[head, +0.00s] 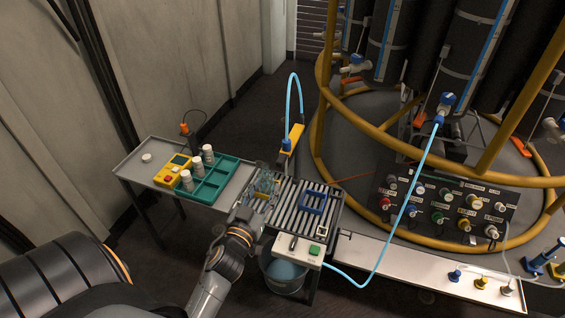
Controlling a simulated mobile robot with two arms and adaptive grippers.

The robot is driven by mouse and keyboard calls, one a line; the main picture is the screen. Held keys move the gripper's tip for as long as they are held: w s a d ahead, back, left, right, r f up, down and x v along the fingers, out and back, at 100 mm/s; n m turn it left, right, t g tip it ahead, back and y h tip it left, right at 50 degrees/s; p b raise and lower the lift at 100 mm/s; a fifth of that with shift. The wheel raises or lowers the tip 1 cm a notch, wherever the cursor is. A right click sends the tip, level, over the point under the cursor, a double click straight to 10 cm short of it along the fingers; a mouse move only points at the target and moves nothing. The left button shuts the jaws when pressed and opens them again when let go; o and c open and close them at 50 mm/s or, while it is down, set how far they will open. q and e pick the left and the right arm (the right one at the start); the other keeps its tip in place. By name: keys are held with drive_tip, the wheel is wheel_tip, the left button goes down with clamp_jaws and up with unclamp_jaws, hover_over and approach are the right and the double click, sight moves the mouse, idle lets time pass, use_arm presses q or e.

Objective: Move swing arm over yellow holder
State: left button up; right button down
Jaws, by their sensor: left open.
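A yellow holder (296,134) stands upright behind the slatted table. A blue fitting (287,145) on an arched light-blue hose (291,92) is beside its lower end; whether they touch is unclear. I cannot clearly pick out a swing arm. My left gripper (264,186) is open over the left edge of the slatted table, in front of the yellow holder and apart from it. Clear greenish parts by its fingers are too small to make out. My right gripper is not in view.
The slatted table (285,212) bears a blue frame (313,201). At left, a grey table (147,172) holds a green tray (211,187) with white cylinders and a yellow box (172,170). A blue bucket (283,275) is below. A yellow-railed platform (345,130) and a hanging hose (404,210) are right.

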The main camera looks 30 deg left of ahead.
sight(279, 165)
use_arm(q)
drive_tip(key=x, duration=0.5)
drive_tip(key=p+x, duration=0.1)
drive_tip(key=x, duration=0.5)
drive_tip(key=shift+w+d, duration=0.1)
drive_tip(key=shift+d, duration=0.1)
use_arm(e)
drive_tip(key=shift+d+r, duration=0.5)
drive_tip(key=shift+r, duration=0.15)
use_arm(q)
drive_tip(key=c, duration=0.9)
clamp_jaws()
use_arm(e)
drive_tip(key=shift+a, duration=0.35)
